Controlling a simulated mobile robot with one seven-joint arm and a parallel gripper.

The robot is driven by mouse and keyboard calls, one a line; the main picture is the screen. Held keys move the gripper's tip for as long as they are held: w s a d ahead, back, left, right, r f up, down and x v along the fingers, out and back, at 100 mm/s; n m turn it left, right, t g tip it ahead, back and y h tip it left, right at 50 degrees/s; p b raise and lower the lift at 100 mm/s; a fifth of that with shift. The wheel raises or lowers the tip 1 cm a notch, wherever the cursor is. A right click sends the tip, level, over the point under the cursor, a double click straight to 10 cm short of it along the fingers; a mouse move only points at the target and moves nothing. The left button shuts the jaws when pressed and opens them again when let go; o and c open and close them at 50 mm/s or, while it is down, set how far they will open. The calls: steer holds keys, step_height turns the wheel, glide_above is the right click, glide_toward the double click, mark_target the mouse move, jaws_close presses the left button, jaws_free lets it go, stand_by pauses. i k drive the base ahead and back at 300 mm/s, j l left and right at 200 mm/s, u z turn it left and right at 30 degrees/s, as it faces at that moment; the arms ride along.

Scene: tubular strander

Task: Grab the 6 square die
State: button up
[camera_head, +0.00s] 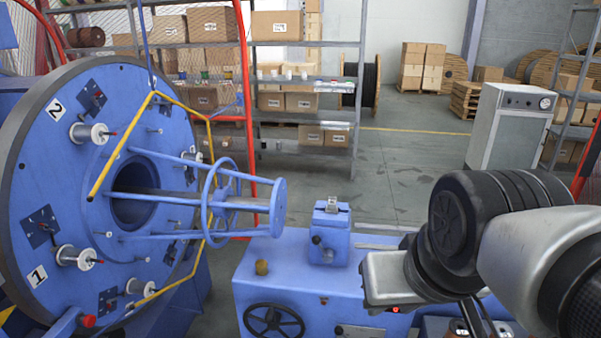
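I cannot make out a die marked 6 in the head view. A small grey metal piece (332,204) sits on top of the blue die holder (329,240) on the machine bed; I cannot tell whether it is a die. My gripper (470,318) is at the lower right, beneath my arm's grey wrist. Its fingertips are mostly hidden or cut off by the bottom edge, so its opening and any held object do not show.
The large blue strander disc (60,170) with bobbins and a rod cage (225,195) fills the left. The blue machine bed (285,290) has a black handwheel (273,320). Shelves (305,100) and a grey cabinet (510,130) stand behind open floor.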

mark_target(332, 208)
steer(key=i+j+z, duration=0.2)
steer(key=j+z, duration=0.2)
steer(key=j, duration=0.15)
steer(key=i+j, duration=0.15)
steer(key=i, duration=0.2)
steer(key=i+j, duration=0.1)
steer(key=i, duration=0.25)
